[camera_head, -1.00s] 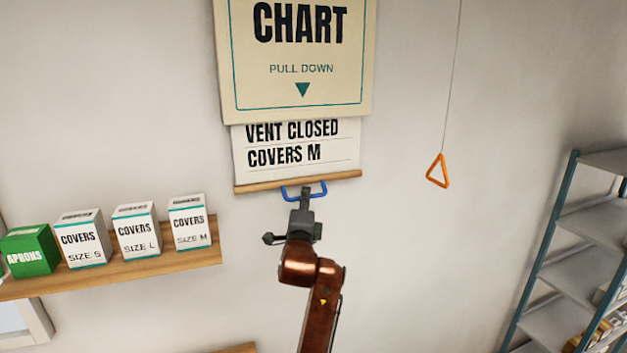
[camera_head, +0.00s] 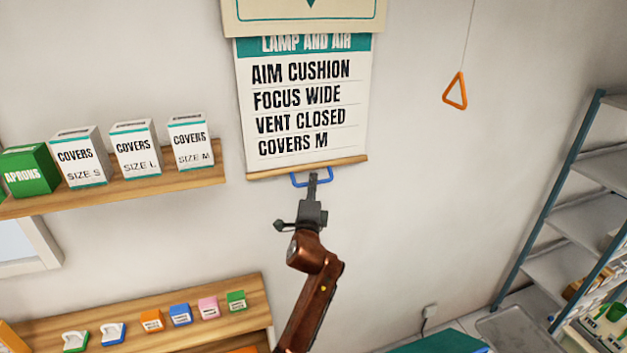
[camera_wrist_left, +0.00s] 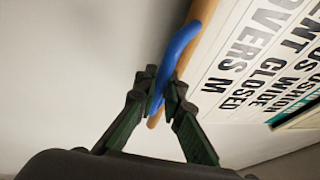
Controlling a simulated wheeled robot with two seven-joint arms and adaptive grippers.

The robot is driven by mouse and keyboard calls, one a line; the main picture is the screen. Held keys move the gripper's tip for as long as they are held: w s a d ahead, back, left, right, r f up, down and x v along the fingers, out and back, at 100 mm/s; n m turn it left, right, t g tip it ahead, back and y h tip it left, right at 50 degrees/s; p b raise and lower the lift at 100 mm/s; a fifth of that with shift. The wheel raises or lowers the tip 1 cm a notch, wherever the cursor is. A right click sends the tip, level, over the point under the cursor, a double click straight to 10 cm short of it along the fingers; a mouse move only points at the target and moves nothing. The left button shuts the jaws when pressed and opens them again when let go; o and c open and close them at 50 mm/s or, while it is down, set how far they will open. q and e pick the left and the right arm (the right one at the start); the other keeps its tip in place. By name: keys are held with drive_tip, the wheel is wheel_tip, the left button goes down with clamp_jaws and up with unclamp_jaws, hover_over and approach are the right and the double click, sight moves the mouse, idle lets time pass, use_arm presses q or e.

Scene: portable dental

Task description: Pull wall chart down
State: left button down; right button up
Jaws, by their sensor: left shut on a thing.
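The wall chart (camera_head: 305,110) hangs unrolled below its cream cover board (camera_head: 300,20) in the head view. It reads "LAMP AND AIR", "AIM CUSHION", "FOCUS WIDE", "VENT CLOSED", "COVERS M". A wooden bar (camera_head: 340,163) runs along its lower edge, with a blue handle (camera_head: 327,177) under it. My left gripper (camera_head: 312,182) is shut on the blue handle. The left wrist view shows the fingers (camera_wrist_left: 157,98) around the handle (camera_wrist_left: 178,45), beside the wooden bar (camera_wrist_left: 201,15). My right gripper is not in view.
An orange triangular pull (camera_head: 455,91) hangs on a cord to the right. A wall shelf (camera_head: 130,192) with boxes is at left, and a lower shelf (camera_head: 130,318) holds small boxes. A metal rack (camera_head: 575,220) stands at right. The wall right below the chart is bare.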

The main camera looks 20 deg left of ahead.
use_arm(q)
drive_tip(key=c, duration=2)
unclamp_jaws()
drive_tip(key=v, duration=1.2)
